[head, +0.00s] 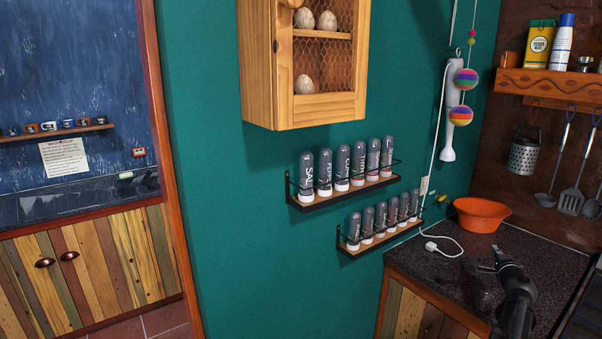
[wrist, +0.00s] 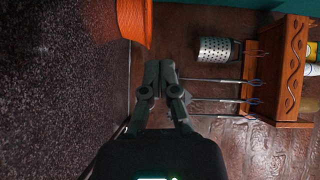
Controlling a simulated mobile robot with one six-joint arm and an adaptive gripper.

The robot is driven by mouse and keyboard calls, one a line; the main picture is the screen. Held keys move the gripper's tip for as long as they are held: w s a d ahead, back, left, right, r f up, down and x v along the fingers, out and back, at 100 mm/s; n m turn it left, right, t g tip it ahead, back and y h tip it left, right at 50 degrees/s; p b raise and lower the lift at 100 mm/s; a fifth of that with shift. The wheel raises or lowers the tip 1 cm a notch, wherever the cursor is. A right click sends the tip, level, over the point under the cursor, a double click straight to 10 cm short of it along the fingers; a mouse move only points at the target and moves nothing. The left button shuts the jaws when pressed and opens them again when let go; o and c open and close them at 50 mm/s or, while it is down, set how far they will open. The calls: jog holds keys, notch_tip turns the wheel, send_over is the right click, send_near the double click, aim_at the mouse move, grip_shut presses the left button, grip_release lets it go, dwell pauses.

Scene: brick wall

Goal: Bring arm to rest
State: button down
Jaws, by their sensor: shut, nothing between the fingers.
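My gripper (head: 494,262) shows in the head view at the lower right, above the dark speckled counter. In the wrist view my gripper (wrist: 158,72) has its two fingers together, with nothing between them. An orange bowl (head: 482,214) stands on the counter behind my gripper in the head view. The orange bowl (wrist: 135,20) also shows at the top of the wrist view, close to the fingertips in the picture but apart from them.
The dark counter (head: 460,268) is mostly clear, with a white plug and cord (head: 440,246) on it. A wooden shelf (head: 552,84) and hanging utensils (head: 571,200) are on the wall at right. Two spice racks (head: 345,192) (head: 380,238) and an egg cabinet (head: 325,110) hang on the green wall.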

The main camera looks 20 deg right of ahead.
jog(key=w+a+f+n+y, duration=0.25)
jog(key=w+a, duration=0.25)
jog(key=a, duration=0.4)
jog(key=w+a+f+n+g+y+p, duration=0.1)
jog(key=w+a+n+y, duration=0.3)
jog(key=a, duration=0.4)
jog(key=w+a+f+n+y, duration=0.1)
jog(key=w+a+n+y, duration=0.3)
jog(key=a, duration=0.5)
jog(key=w+a+f+n+g+y+p, duration=0.1)
jog(key=a+f+n+g, duration=0.15)
jog(key=a, duration=0.65)
jog(key=w+a+f+n+g+y, duration=0.1)
jog(key=a+f+n+g+y, duration=0.15)
jog(key=a, duration=0.75)
jog(key=s+a+f+n+g+h, duration=0.2)
jog(key=s+a+n+g, duration=0.2)
jog(key=a, duration=0.6)
jog(key=s+a+f+n+g+h+p, duration=0.1)
jog(key=s+a+n+g, duration=0.3)
jog(key=s+a, duration=0.5)
jog(key=shift+s+a+f+g+h+p, duration=0.15)
jog(key=shift+a+f+g+h+p, duration=0.2)
jog(key=shift+a+f+h, duration=0.45)
